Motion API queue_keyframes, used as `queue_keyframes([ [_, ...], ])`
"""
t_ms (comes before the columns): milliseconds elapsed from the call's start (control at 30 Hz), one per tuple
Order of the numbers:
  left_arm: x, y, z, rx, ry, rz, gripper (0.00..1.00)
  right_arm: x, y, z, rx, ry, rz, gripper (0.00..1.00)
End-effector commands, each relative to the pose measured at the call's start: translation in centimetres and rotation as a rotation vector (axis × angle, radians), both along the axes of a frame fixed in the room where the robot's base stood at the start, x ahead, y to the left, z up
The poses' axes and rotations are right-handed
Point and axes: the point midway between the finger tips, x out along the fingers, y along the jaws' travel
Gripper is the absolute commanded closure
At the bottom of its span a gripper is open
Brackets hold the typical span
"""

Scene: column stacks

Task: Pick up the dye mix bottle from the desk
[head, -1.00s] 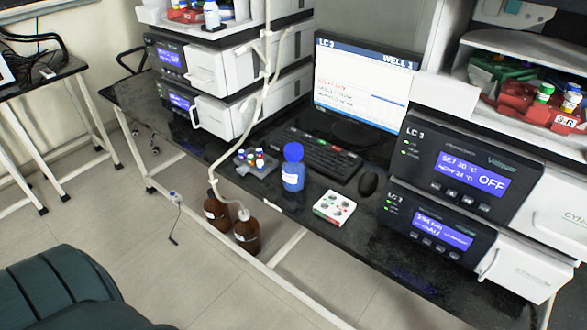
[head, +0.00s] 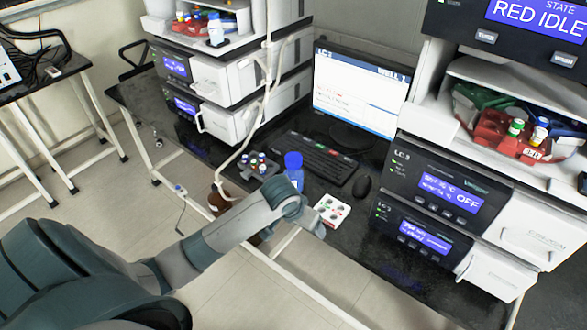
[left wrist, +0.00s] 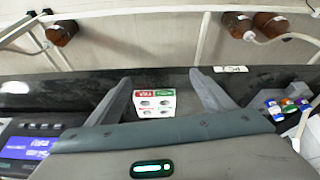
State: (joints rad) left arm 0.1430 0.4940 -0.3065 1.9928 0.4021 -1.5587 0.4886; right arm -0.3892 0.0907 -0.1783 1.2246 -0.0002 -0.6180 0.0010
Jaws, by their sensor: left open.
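A blue bottle with a blue cap (head: 294,162), which looks like the dye mix bottle, stands upright on the black desk (head: 375,240). My left arm hides its lower part in the head view. I cannot make out the bottle in the wrist view. My right gripper is not in view.
A vial rack (head: 260,165) stands left of the bottle and shows in the wrist view (left wrist: 290,107). The keyboard (head: 315,155) and mouse (head: 362,185) lie behind. LC units (head: 430,190) stand on the right. Brown bottles (left wrist: 236,24) are below the desk edge.

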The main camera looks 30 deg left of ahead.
Motion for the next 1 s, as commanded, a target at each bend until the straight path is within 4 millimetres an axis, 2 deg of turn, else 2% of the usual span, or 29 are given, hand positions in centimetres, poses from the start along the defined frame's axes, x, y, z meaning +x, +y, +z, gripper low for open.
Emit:
queue_keyframes([
  [33,1.0,1.0,2.4,0.014,-0.002,0.016,0.25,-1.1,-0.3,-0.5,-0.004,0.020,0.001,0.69],
  [100,2.2,2.3,4.6,0.024,0.006,0.047,0.25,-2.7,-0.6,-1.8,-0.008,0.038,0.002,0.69],
  [300,6.1,6.7,10.8,0.041,0.011,0.163,0.25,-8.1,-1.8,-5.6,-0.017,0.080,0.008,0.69],
  [500,8.2,10.1,15.8,0.048,0.011,0.267,0.25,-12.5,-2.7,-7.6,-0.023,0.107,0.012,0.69],
  [667,8.7,11.2,17.4,0.047,0.011,0.304,0.25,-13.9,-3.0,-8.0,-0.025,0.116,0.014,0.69],
  [1000,8.7,11.3,17.5,0.046,0.013,0.308,0.25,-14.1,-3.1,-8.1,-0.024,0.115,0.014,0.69],
])
